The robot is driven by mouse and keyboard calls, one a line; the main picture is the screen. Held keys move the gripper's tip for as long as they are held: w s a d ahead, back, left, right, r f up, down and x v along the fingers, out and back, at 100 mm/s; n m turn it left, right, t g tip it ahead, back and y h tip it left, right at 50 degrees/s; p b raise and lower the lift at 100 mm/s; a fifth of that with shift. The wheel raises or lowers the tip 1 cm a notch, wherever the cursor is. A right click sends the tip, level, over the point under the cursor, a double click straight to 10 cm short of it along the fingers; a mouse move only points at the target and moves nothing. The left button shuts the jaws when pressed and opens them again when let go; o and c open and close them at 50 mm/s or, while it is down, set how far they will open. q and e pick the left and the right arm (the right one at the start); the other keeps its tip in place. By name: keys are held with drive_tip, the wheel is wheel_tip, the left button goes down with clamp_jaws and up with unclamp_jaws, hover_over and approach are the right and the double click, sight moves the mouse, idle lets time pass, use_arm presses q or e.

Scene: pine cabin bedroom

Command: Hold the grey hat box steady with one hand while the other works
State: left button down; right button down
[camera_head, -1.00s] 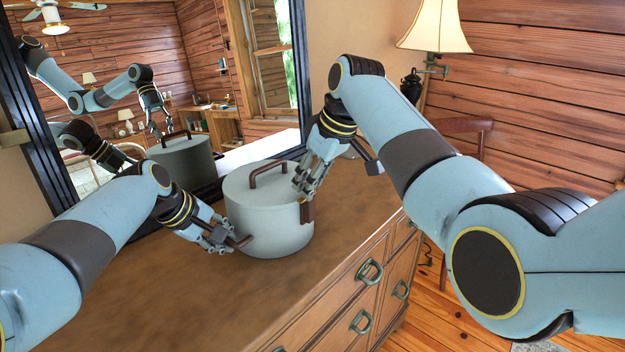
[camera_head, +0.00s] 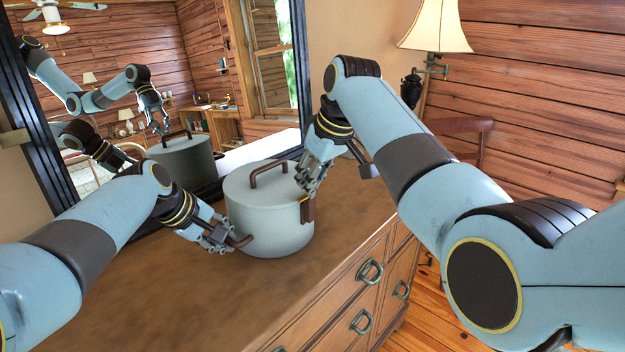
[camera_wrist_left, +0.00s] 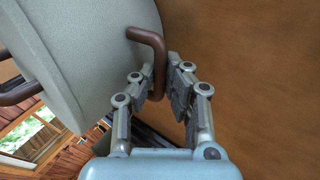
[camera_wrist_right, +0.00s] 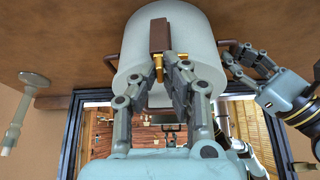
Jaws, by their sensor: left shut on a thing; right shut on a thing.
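The grey hat box (camera_head: 268,222) stands upright on the dresser, its lid on, with a brown handle (camera_head: 268,176) on top. My left gripper (camera_head: 232,240) is shut on the brown side handle (camera_wrist_left: 157,48) at the box's left. My right gripper (camera_head: 304,186) is at the brown latch (camera_head: 308,211) on the box's right side. In the right wrist view, its fingertips close on the gold-coloured fitting (camera_wrist_right: 158,69) at the end of the brown latch strap. The fingers partly hide that fitting.
The wooden dresser top (camera_head: 170,290) is clear in front of the box. A dark-framed mirror (camera_head: 298,80) stands behind, reflecting the box and my arms. A lamp (camera_head: 436,28) is mounted at the right, above a wooden chair back (camera_head: 462,126).

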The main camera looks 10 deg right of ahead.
drive_tip(key=m+h, duration=0.1)
drive_tip(key=m, duration=0.3)
drive_tip(key=shift+s+a+m+t+h, duration=0.1)
drive_tip(key=shift+a+m+t+h, duration=0.1)
drive_tip(key=shift+m+t+h, duration=0.15)
drive_tip(key=shift+m+h, duration=0.55)
drive_tip(key=shift+m, duration=0.7)
drive_tip(key=c, duration=1.4)
unclamp_jaws()
drive_tip(key=shift+c, duration=0.2)
wheel_tip(320, 180, up, 10)
drive_tip(key=shift+o, duration=0.4)
